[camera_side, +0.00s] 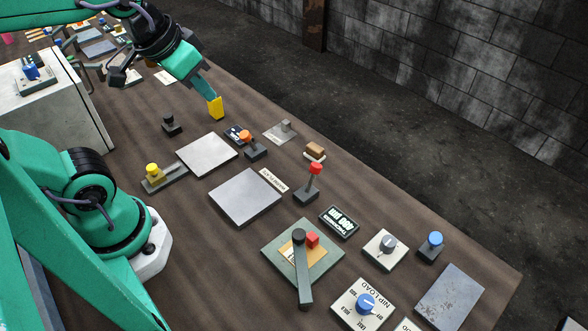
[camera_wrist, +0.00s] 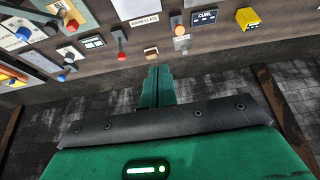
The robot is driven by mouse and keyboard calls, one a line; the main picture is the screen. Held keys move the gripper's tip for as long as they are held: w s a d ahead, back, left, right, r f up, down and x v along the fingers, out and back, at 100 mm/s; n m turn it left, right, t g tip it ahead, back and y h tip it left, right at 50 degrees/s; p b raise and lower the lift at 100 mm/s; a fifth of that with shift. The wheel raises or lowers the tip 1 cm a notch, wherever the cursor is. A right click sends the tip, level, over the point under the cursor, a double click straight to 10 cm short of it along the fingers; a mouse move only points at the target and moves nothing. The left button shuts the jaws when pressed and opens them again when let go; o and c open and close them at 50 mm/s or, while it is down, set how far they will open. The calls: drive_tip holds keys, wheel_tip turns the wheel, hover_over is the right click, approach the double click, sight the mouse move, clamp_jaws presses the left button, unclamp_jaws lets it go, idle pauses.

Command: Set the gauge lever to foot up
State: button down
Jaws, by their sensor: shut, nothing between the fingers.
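My gripper (camera_side: 207,91) is shut and empty, raised over the far part of the table; its closed teal fingers show in the wrist view (camera_wrist: 160,72). No lever is labelled as the gauge lever. A red-knobbed lever (camera_side: 314,171) stands near the dark thickness display (camera_side: 339,221), right of my gripper and apart from it; this lever also shows in the wrist view (camera_wrist: 121,38). An orange-knobbed lever (camera_side: 247,137) stands by the CURL display (camera_side: 235,133). I cannot tell which lever moves a foot.
A yellow block (camera_side: 216,109) stands just beyond my fingertips in the side view.

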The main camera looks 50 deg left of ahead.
sight(311, 178)
drive_tip(key=w+d+n+g, duration=0.1)
drive_tip(key=w+d+g, duration=0.3)
drive_tip(key=w, duration=0.7)
drive_tip(key=w+d+f+n+g, duration=0.1)
drive_tip(key=w+d+f+g, duration=0.1)
drive_tip(key=w+d+f, duration=0.7)
drive_tip(key=shift+w+f+n, duration=0.3)
drive_tip(key=shift+w+f, duration=0.35)
drive_tip(key=shift+w, duration=0.4)
drive_tip(key=shift+f, duration=0.1)
drive_tip(key=f, duration=0.6)
drive_tip(key=a+f, duration=0.1)
drive_tip(key=f, duration=0.2)
drive_tip(key=shift+s+f, duration=0.3)
drive_tip(key=shift+s+d+r, duration=0.2)
drive_tip(key=shift+s, duration=0.4)
drive_tip(key=shift+s+d+r, duration=0.2)
drive_tip(key=shift+s+r, duration=0.05)
drive_tip(key=shift+s, duration=0.35)
drive_tip(key=shift+s+d+r, duration=0.2)
drive_tip(key=shift+s, duration=0.4)
